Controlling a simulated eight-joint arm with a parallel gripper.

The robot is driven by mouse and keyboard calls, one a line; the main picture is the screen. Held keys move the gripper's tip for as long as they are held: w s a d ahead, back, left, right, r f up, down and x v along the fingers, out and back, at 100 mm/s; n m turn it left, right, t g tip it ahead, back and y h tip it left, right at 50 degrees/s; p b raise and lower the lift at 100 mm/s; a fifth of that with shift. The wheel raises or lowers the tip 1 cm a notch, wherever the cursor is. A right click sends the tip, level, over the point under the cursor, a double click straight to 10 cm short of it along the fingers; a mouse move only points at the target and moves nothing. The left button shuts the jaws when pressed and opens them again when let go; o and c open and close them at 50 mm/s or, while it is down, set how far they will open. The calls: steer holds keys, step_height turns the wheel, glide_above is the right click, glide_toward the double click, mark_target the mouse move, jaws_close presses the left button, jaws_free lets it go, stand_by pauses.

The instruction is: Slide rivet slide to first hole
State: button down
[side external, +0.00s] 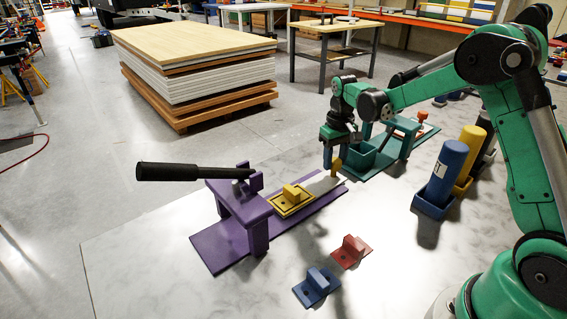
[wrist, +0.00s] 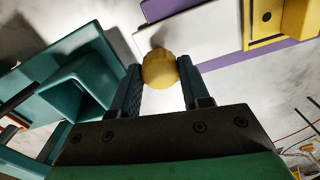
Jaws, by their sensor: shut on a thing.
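A white slide strip (side external: 318,183) lies along the purple press base (side external: 225,246). A yellow knob (wrist: 159,70) stands at the strip's near end in the wrist view. My gripper (wrist: 160,80) has its fingers on either side of the knob and is shut on it. In the side view my gripper (side external: 336,158) points down at the far end of the base. A yellow block with a dark hole (side external: 290,200) sits on the strip, between the knob and the purple press (side external: 240,205); it also shows in the wrist view (wrist: 290,22).
The press's black lever (side external: 185,172) sticks out left. A teal fixture (side external: 372,160) stands close beside my gripper. Blue (side external: 318,284) and red (side external: 350,252) blocks lie in front. Blue and yellow cylinders (side external: 447,170) stand at right. The table's front left is clear.

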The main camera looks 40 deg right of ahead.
steer(key=shift+a, duration=0.1)
steer(key=a, duration=1)
steer(key=shift+d, duration=0.1)
steer(key=shift+c, duration=2.1)
jaws_free()
steer(key=shift+r, duration=2.85)
